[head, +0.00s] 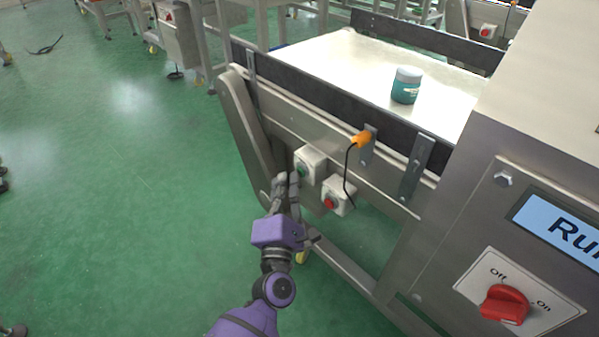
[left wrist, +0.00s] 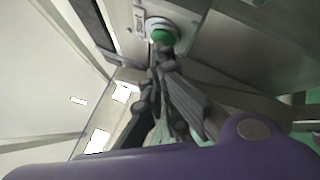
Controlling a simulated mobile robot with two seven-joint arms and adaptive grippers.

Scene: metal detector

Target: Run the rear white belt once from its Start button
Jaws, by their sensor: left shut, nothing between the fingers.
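The white belt (head: 345,55) runs between dark side rails, with a teal jar (head: 406,86) standing on it. A green button (head: 302,169) in a white box is on the belt's side frame. A red button (head: 330,202) in another white box sits just below and to the right. My left gripper (head: 286,180) is shut and empty, its fingertips close beside the green button. In the left wrist view the green button (left wrist: 162,36) is just beyond the fingertips (left wrist: 160,56); I cannot tell whether they touch it. My right gripper is not in view.
An orange sensor (head: 361,139) with a black cable hangs on the rail above the buttons. A metal cabinet at right has a red Off/On knob (head: 503,303) and a screen (head: 562,228) partly reading "Ru". The green floor at left is largely clear.

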